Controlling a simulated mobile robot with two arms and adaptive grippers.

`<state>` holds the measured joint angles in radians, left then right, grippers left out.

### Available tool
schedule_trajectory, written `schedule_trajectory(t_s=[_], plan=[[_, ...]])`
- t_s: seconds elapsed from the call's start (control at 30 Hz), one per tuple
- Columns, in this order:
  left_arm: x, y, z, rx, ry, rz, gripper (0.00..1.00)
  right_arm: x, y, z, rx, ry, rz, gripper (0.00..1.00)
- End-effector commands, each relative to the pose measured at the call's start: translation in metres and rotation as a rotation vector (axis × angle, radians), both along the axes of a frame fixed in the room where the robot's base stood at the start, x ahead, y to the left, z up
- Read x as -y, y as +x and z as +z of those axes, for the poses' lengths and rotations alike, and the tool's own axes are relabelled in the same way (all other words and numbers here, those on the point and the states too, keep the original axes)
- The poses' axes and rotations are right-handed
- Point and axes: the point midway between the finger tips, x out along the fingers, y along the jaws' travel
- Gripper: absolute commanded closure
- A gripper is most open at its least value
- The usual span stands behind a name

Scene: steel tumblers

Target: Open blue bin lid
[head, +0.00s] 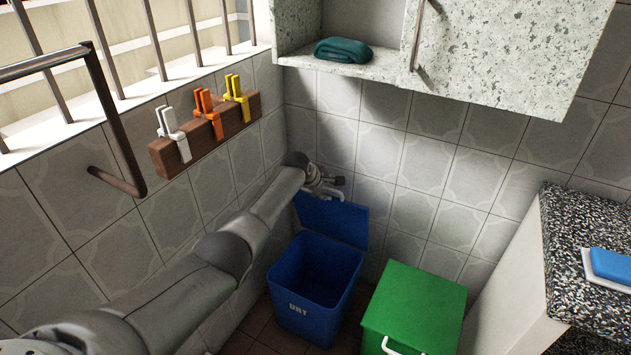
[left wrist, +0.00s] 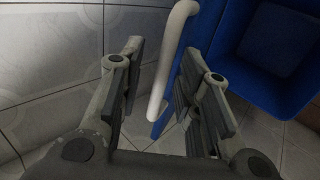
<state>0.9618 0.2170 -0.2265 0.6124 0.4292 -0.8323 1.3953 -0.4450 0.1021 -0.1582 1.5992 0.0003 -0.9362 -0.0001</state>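The blue bin (head: 306,300) stands on the floor in the corner, with white lettering on its front. Its blue lid (head: 335,222) is raised and stands upright at the back of the bin, so the dark inside shows. My left gripper (head: 334,188) is at the top edge of the raised lid. In the left wrist view my left gripper's fingers (left wrist: 162,62) are apart. The white lid handle (left wrist: 168,68) runs between them, with no clear grip on it. The bin's opening (left wrist: 275,45) shows at the upper right there. My right gripper is not in view.
A green bin (head: 415,305) with a closed lid stands to the right of the blue bin. A speckled counter (head: 580,245) is at the right, and a wall cabinet (head: 500,50) hangs above. A wooden rack (head: 205,135) with coloured clips is on the left wall.

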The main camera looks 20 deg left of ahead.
Motion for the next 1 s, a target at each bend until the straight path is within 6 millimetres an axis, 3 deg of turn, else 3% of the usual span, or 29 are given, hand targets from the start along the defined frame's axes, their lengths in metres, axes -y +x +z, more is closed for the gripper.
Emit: schedule_trajectory(t_s=[0.33, 1.0], plan=[[-0.002, -0.017, 0.017, 0.001, 0.003, 0.001, 0.68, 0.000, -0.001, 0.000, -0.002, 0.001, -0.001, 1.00], [-0.005, -0.065, 0.072, 0.001, 0.003, 0.000, 0.68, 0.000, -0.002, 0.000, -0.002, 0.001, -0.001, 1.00]])
